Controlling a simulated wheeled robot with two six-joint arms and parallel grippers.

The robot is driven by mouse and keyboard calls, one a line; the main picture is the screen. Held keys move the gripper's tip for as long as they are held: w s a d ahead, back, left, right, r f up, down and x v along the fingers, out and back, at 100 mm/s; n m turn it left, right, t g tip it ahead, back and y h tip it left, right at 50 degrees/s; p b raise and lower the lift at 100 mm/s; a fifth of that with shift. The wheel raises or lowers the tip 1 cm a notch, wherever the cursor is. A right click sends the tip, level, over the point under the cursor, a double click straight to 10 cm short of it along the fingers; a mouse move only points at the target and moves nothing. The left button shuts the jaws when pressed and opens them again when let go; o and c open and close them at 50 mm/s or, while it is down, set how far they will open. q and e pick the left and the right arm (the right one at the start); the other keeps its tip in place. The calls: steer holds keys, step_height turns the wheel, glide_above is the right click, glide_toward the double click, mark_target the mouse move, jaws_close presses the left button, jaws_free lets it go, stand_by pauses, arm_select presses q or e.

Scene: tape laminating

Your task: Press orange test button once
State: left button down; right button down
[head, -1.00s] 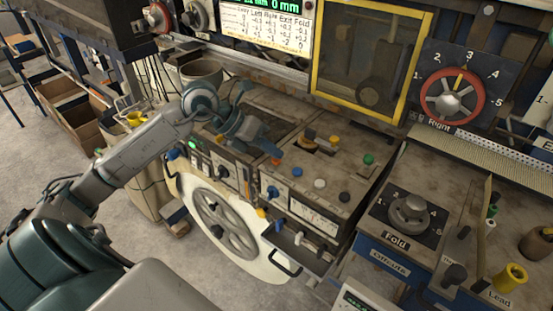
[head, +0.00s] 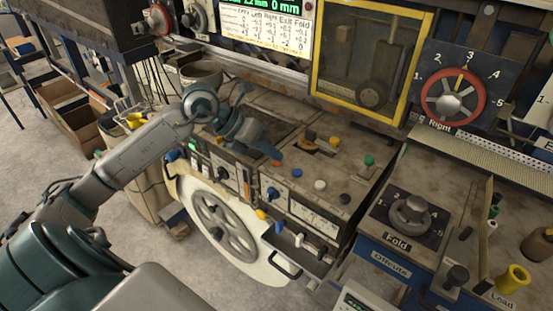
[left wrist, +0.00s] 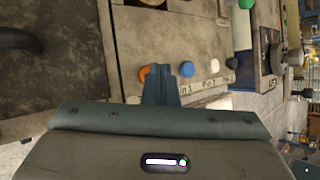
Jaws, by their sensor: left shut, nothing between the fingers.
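The orange button (head: 276,162) sits on the worn top of the control box, at the left end of a row of coloured buttons. My left gripper (head: 268,149) is shut and empty, pointing down just behind and above this button. In the left wrist view the shut fingertips (left wrist: 160,72) show right beside the orange button (left wrist: 144,73), which they partly cover. I cannot tell whether they touch it. A blue button (left wrist: 187,69) lies just to the right of the fingertips, and it also shows in the head view (head: 297,172). My right gripper is out of view.
A white button (head: 320,184), a yellow button (head: 334,141) and a green button (head: 369,160) stand on the same panel. A handwheel (head: 224,224) is on the front below. The Fold dial (head: 408,209) and a yellow-framed window (head: 372,50) are to the right.

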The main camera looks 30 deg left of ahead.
arm_select(q)
steer(key=shift+r+p, duration=0.3)
steer(key=shift+r, duration=0.55)
steer(key=shift+r, duration=0.1)
step_height(320, 180, up, 5)
steer(key=p, duration=0.2)
steer(key=shift+p, duration=0.4)
stand_by(0.4)
